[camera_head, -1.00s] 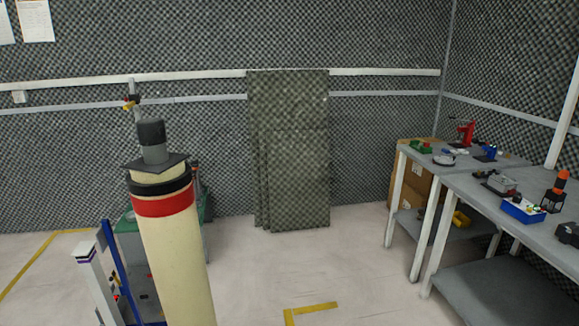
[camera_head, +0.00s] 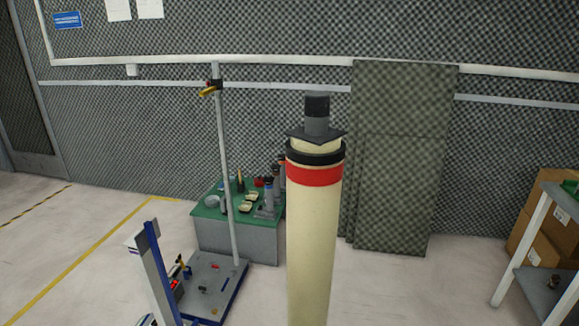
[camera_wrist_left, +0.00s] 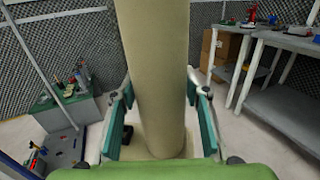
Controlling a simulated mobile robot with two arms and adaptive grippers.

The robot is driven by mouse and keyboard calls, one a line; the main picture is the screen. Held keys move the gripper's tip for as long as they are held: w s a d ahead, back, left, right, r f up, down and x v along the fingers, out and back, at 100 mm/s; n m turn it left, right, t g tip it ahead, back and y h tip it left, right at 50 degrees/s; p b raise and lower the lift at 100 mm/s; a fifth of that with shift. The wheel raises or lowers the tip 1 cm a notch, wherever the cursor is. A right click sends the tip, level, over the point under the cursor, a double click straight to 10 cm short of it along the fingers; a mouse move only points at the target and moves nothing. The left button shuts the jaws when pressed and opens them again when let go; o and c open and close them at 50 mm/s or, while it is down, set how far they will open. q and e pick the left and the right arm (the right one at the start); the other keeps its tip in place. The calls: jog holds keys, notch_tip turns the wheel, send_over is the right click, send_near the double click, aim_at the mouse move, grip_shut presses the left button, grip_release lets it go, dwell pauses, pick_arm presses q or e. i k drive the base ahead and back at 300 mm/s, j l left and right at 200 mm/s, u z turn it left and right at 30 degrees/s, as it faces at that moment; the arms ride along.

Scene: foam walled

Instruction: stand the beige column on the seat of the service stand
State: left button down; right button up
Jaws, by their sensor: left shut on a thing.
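The beige column (camera_head: 312,240) stands upright in the middle of the head view. It has a red band, a black band and a dark grey cap on top; its lower end is out of that view. In the left wrist view the column (camera_wrist_left: 155,60) rises between the teal fingers of my left gripper (camera_wrist_left: 160,110), which is shut on it. The service stand, a low blue-edged base (camera_head: 205,290) with a tall pole, is left of the column. It also shows in the left wrist view (camera_wrist_left: 68,150). Its seat is hard to make out. My right gripper is not in view.
A green-topped table (camera_head: 212,208) with small parts stands behind the service stand. Foam panels (camera_head: 400,165) lean on the back wall. Cardboard boxes (camera_head: 545,210) and a workbench (camera_head: 530,250) are at the right. Open floor lies between column and workbench.

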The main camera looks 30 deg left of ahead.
aim_at(210, 281)
jog(key=i+u, duration=0.3)
jog(key=i, duration=0.25)
jog(key=i+l+u, duration=0.1)
jog(key=i+u, duration=0.2)
jog(key=i, duration=0.2)
jog(key=i+u, duration=0.35)
jog(key=i, duration=0.2)
jog(key=i+u, duration=0.35)
jog(key=i, duration=0.15)
jog(key=i+u, duration=0.45)
jog(key=i+l+u, duration=0.25)
jog(key=i+u, duration=0.15)
jog(key=i+l+u, duration=0.3)
jog(key=u, duration=0.15)
jog(key=i+l, duration=0.05)
jog(key=i, duration=0.05)
